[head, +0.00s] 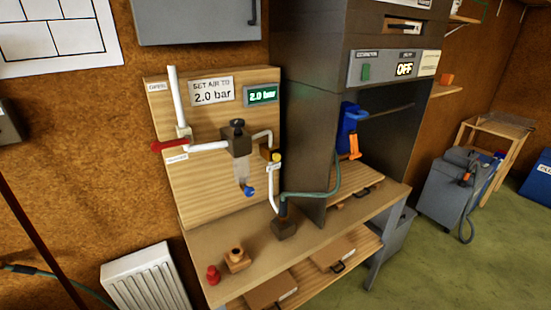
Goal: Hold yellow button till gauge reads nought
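A small yellow button (277,157) sits on top of a white fitting at the right side of the wooden panel (215,165). The green-lit gauge display (262,95) at the panel's upper right reads 2.0 bar. The sign (212,91) beside it says to set air to 2.0 bar. A white pipe leads past a red lever (170,146) to a dark regulator (238,138) with a black knob and a clear bowl with a blue tip below. Neither of my grippers is in view, and nothing touches the button.
A dark base block (284,228) with a teal hose stands on the bench below the button. A red piece (213,275) and a wooden block (236,260) stand near the bench's front edge. A dark cabinet (305,130) rises to the right. A white radiator (147,280) is at lower left.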

